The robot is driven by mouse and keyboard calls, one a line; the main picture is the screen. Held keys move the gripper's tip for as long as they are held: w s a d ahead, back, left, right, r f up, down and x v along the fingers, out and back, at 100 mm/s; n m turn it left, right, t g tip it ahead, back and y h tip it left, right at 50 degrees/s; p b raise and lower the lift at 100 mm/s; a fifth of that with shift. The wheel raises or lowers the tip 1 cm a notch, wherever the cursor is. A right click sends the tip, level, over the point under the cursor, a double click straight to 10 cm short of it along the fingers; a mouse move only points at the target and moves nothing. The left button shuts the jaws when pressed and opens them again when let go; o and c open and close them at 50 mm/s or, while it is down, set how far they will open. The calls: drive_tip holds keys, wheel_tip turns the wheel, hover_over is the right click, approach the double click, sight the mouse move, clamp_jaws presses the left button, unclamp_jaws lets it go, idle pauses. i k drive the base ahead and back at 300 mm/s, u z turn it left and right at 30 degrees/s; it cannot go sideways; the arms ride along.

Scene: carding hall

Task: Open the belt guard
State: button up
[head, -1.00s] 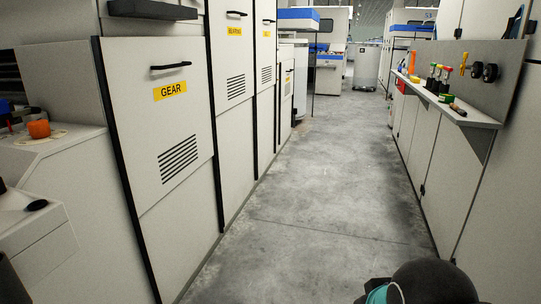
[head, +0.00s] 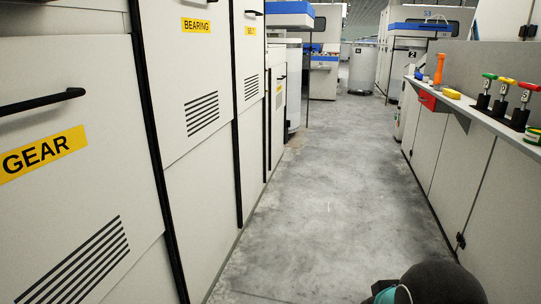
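Along the left runs a row of pale guard panels with black handles and yellow labels. The nearest, the gear guard (head: 110,190), is labelled GEAR. Beyond it is the bearing guard (head: 180,60), labelled BEARING. The third panel, with a small yellow label that seems to read BELT, is the belt guard (head: 249,62). It looks shut, with its black handle (head: 253,12) near the top edge of the picture and slots lower down. My gripper is not in view; only a dark rounded part of my arm with a teal band shows at the bottom right.
A clear concrete aisle (head: 310,190) runs ahead between the machines. On the right, a shelf (head: 482,115) holds colourful-handled tools above grey cabinets. Far ahead stand a grey drum (head: 362,70) and blue-and-white machines (head: 430,27).

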sight(249, 22)
drive_tip(key=u, duration=0.05)
drive_tip(key=i, duration=3.6)
drive_tip(key=u, duration=0.15)
